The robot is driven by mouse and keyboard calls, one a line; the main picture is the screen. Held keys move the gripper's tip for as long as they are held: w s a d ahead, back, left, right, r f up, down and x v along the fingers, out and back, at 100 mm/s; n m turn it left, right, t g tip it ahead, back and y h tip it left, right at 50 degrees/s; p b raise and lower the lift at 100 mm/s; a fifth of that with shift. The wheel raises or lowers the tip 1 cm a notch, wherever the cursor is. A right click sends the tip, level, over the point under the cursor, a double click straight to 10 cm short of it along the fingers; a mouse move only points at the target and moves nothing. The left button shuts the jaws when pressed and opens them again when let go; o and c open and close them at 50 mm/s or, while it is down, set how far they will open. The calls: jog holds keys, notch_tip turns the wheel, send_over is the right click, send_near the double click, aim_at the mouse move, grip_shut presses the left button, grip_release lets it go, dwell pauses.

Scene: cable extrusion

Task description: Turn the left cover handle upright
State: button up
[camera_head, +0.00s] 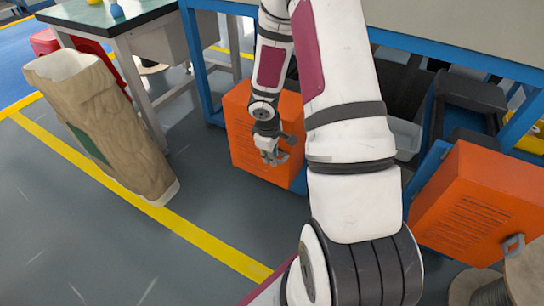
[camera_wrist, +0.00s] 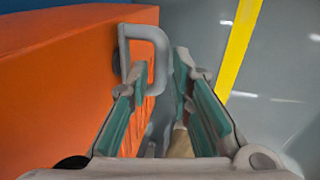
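The left orange cover (camera_head: 251,140) stands under the blue-framed bench in the head view. Its orange face fills the left of the wrist view (camera_wrist: 60,85). Its grey U-shaped handle (camera_wrist: 158,45) sticks out from that face in the wrist view. My gripper (camera_head: 276,158) is at the right part of this cover in the head view and largely hides the handle there. In the wrist view my gripper's fingers (camera_wrist: 160,70) are apart, with the handle's outer bar between the tips. I cannot tell whether either finger touches it.
A second orange cover (camera_head: 480,205) with a grey handle (camera_head: 513,244) is at the right. A cable spool (camera_head: 490,288) stands at the lower right. A tall brown sack (camera_head: 110,125) stands at the left. The grey floor (camera_head: 220,190) before the left cover is clear.

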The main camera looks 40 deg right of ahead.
jog(key=shift+c, duration=0.4)
grip_shut()
